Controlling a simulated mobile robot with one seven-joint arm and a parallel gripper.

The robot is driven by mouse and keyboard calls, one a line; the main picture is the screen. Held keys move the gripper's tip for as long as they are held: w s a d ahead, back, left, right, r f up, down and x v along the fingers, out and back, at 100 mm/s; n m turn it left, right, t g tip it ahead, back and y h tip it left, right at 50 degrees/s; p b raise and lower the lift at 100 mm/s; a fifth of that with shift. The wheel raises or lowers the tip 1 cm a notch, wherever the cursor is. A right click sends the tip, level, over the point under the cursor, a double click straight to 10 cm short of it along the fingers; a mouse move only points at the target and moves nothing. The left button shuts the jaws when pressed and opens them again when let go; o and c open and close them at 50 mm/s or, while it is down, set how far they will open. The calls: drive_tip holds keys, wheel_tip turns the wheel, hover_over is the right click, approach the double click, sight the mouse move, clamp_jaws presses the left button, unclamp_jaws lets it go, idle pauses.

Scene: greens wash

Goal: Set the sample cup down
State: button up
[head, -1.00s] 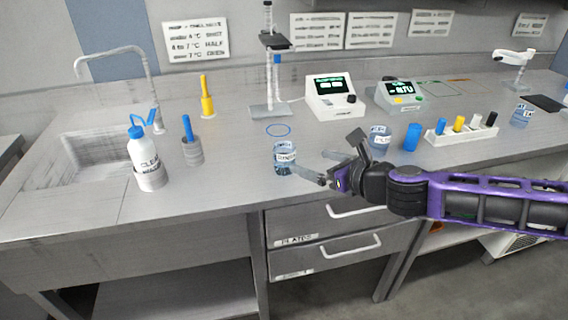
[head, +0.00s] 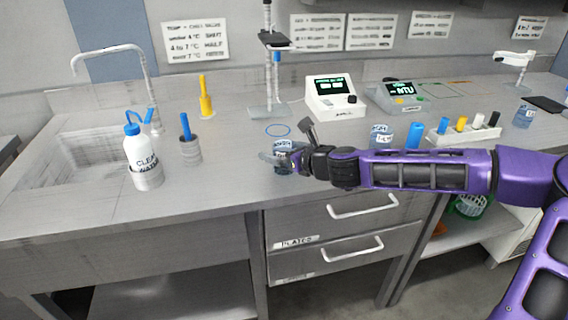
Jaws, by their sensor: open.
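A small clear cup (head: 283,148) with a printed label and bluish contents stands on the steel bench, near its front edge. I take it for the sample cup, though its label is too small to read surely. My gripper (head: 276,161) is open at this cup, its fingers around or just in front of it. They hide the cup's lower part, and I cannot tell whether they touch it. A blue ring mark (head: 278,130) lies on the bench just behind the cup.
A similar labelled cup (head: 380,134) and a blue cylinder (head: 414,136) stand behind my forearm, beside a white rack (head: 462,136). A clamp stand (head: 268,110) and a meter (head: 333,97) stand behind. A wash bottle (head: 139,151) and sink are left.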

drive_tip(key=shift+x, duration=0.85)
drive_tip(key=shift+c, duration=0.3)
clamp_jaws()
drive_tip(key=shift+r, duration=0.1)
drive_tip(key=shift+r, duration=0.1)
